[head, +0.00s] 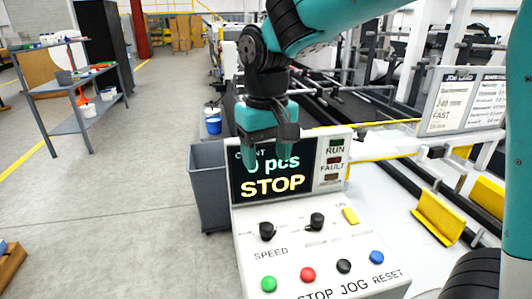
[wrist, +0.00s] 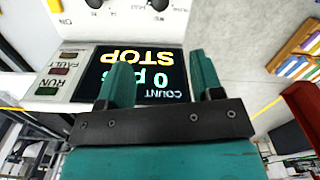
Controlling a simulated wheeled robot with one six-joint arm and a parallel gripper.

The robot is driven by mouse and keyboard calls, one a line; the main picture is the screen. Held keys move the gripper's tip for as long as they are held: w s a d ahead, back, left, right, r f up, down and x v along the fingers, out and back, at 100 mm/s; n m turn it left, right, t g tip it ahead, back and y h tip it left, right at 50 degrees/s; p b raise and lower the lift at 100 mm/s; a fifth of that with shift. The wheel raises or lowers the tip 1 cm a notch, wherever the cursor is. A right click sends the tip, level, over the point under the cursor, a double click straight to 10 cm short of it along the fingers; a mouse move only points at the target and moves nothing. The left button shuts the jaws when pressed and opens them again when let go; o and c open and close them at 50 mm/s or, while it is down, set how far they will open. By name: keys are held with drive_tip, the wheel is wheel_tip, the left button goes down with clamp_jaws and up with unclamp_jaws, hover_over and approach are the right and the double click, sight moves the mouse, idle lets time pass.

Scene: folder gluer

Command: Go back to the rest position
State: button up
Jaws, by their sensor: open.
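My gripper (head: 267,152) is open and empty in front of the control panel's display (head: 244,188), partly covering it in the head view. Its two teal fingers point down there. In the wrist view my gripper (wrist: 160,65) shows both fingers apart, with the display (wrist: 150,75) upside down behind them. The display reads STOP in yellow, above which is a pcs count partly hidden by the gripper. I see nothing between the fingers.
The sloped control panel (head: 300,245) carries two black knobs and green, red, black and blue buttons. A grey bin (head: 208,185) stands to its left. The machine with rails and yellow parts (head: 438,215) is on the right. Open floor (head: 110,220) lies left, near a shelf cart (head: 72,125).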

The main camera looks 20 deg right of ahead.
drive_tip(key=shift+s, duration=0.1)
idle(0.3)
drive_tip(key=s+a+f+n+y, duration=0.1)
drive_tip(key=s+a+n+y, duration=0.1)
drive_tip(key=s, duration=0.7)
drive_tip(key=s+a+n+y, duration=0.2)
drive_tip(key=s+a+n, duration=0.1)
drive_tip(key=s, duration=0.6)
drive_tip(key=shift+f+n, duration=0.35)
drive_tip(key=shift+n, duration=0.45)
